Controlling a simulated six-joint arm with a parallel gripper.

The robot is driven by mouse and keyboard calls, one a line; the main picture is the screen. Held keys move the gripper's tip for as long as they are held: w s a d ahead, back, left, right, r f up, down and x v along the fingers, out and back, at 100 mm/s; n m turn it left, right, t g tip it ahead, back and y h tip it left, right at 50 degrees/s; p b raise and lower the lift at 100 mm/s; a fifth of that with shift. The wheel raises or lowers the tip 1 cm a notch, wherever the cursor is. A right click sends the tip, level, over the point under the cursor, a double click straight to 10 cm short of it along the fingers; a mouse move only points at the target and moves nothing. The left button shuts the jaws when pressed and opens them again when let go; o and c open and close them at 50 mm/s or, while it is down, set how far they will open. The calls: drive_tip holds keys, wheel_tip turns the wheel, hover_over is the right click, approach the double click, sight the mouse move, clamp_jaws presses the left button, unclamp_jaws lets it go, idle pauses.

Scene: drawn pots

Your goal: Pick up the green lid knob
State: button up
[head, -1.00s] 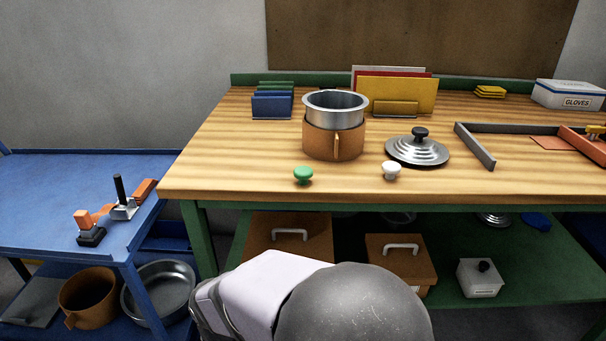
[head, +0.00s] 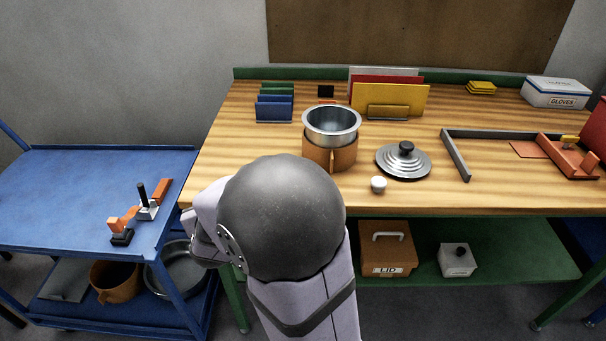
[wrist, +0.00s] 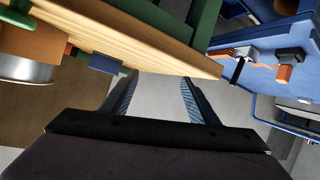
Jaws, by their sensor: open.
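The green lid knob is hidden behind my arm in the head view. In the wrist view, which looks upside down, the green lid knob (wrist: 16,16) shows cut off at the top left corner, on the wooden tabletop. A white knob (head: 378,185) stands on the table just right of my arm. A steel and orange pot (head: 331,135) stands behind my arm; it also shows at the left of the wrist view (wrist: 28,50).
A steel lid (head: 403,165) lies right of the pot. File holders (head: 274,103) stand at the back left. A blue cart (head: 80,195) holding a small tool (head: 147,208) adjoins the table's left side. Bare wood lies at the table's front right.

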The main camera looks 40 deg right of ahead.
drive_tip(key=s+d+r+m+h, duration=0.1)
drive_tip(key=d, duration=0.1)
drive_tip(key=d+r+m+g+h, duration=0.1)
drive_tip(key=d+h, duration=0.1)
drive_tip(key=s+d+r+m+h+p, duration=0.1)
drive_tip(key=d+m, duration=0.1)
drive_tip(key=d, duration=0.1)
drive_tip(key=shift+s+g+h, duration=0.3)
drive_tip(key=shift+h, duration=0.1)
drive_tip(key=s+d+m+g+h, duration=0.1)
drive_tip(key=s+d+g, duration=0.1)
drive_tip(key=s+d+r+m+g+h, duration=0.1)
drive_tip(key=s+d+m+h, duration=0.1)
drive_tip(key=s, duration=0.1)
drive_tip(key=s+d+m+g+h, duration=0.2)
drive_tip(key=s, duration=0.1)
drive_tip(key=shift+s+d+r+g, duration=0.1)
drive_tip(key=shift+d+r+g, duration=0.15)
drive_tip(key=shift+r+g, duration=0.05)
drive_tip(key=f+m+b, duration=0.1)
drive_tip(key=f, duration=0.1)
drive_tip(key=f+m+b, duration=0.1)
drive_tip(key=f, duration=0.1)
drive_tip(key=f+m+g+b, duration=0.1)
drive_tip(key=f, duration=0.2)
drive_tip(key=shift+s+d+b, duration=0.1)
drive_tip(key=shift+s+b, duration=0.2)
drive_tip(key=shift+p+x, duration=0.55)
drive_tip(key=shift+x, duration=3.15)
drive_tip(key=shift+r, duration=0.1)
